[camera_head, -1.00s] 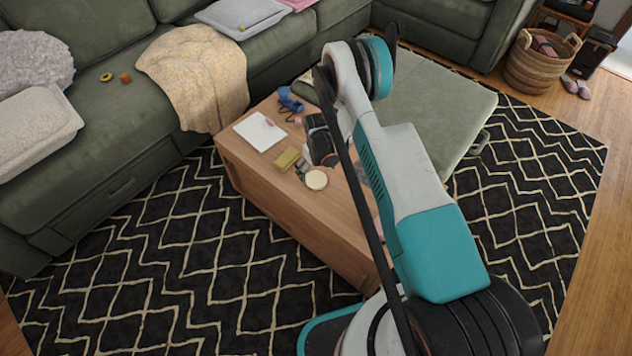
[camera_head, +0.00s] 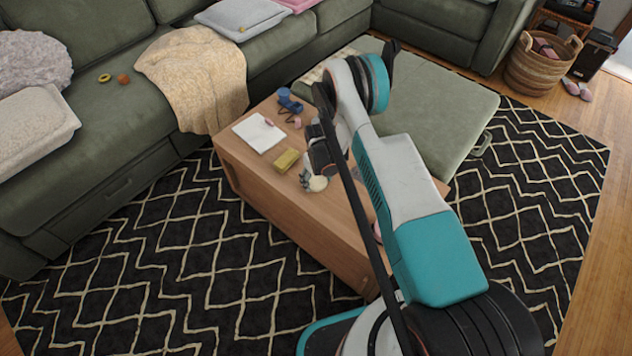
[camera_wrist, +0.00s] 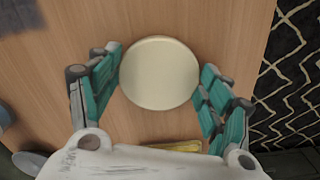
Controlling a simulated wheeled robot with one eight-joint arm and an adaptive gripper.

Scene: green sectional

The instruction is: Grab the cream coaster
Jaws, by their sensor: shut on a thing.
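The cream coaster is a round pale disc (camera_wrist: 160,73) on the wooden coffee table (camera_wrist: 145,22) in the wrist view. My gripper (camera_wrist: 161,80) has its teal fingers on either side of the disc, shut on its edges. In the head view my gripper (camera_head: 312,180) is over the near edge of the table, and the coaster (camera_head: 318,184) is partly hidden beneath it. Whether the coaster rests on the tabletop or is slightly lifted cannot be told.
A yellow-green block (camera_head: 287,160) lies close beside my gripper. A white notepad (camera_head: 259,133) and a blue object (camera_head: 289,101) are farther back on the table. The green sofa (camera_head: 110,110) stands to the left. The patterned rug (camera_head: 150,270) lies around the table.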

